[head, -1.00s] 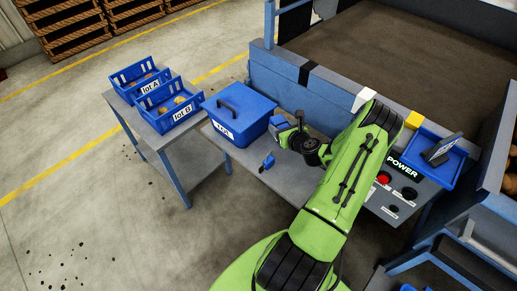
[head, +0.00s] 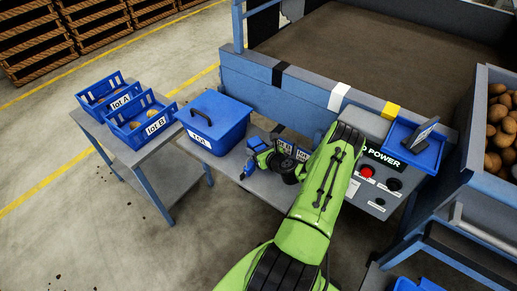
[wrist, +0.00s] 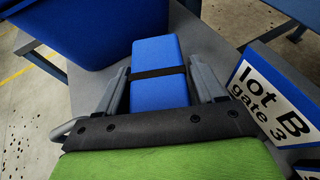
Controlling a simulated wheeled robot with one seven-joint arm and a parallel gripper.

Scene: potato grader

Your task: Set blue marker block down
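The blue marker block (wrist: 160,52), with a black band across it, sits between the two fingers of my gripper (wrist: 160,82) in the wrist view.
Lot cards (head: 284,146) stand just right of my gripper; one reads "lot B gate 3" (wrist: 268,98) in the wrist view. Lot A and lot B crates (head: 157,126) stand left. The power panel (head: 375,185) is right.

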